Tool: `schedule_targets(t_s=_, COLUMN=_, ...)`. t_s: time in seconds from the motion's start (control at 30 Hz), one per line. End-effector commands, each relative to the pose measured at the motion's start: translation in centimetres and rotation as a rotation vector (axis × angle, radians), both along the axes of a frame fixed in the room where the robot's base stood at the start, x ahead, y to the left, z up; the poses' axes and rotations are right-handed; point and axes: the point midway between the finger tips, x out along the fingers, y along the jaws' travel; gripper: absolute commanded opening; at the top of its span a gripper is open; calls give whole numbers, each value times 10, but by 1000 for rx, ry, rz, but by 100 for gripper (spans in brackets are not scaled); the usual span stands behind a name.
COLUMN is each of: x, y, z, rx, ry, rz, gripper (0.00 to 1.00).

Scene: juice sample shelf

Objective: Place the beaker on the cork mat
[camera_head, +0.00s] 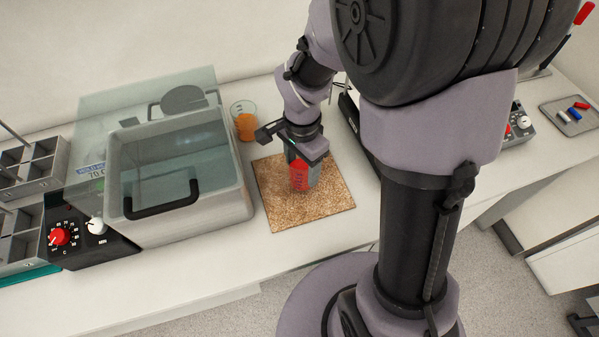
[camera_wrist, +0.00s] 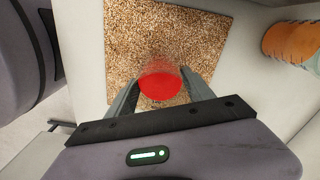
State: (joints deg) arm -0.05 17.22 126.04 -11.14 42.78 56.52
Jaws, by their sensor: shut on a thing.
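The beaker (camera_head: 299,178) with red liquid is upright over the middle of the cork mat (camera_head: 275,212). My gripper (camera_head: 303,164) comes down from above and is shut on it. In the wrist view, the red liquid (camera_wrist: 160,86) shows between the two fingers of my gripper (camera_wrist: 162,92), with the cork mat (camera_wrist: 130,35) behind it. The beaker's base looks at or very close to the mat; I cannot tell whether it touches. The beaker's clear walls are hard to make out in the wrist view.
A second beaker (camera_head: 244,122) with orange liquid stands just behind the mat; it also shows in the wrist view (camera_wrist: 290,42). A water bath (camera_head: 240,200) with a clear lid is left of the mat. Bare counter (camera_head: 300,250) lies in front of the mat.

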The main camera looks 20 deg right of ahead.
Motion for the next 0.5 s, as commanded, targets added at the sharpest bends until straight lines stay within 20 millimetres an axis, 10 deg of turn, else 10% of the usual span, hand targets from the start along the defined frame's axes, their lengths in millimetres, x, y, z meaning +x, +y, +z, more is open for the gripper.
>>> schedule_targets(t_s=0.47, x=0, y=0, z=-16, rx=0, ry=-1, rz=0, gripper=8)
schedule_targets(t_s=0.5, x=0, y=0, z=-15, rx=0, ry=0, rz=0, gripper=68)
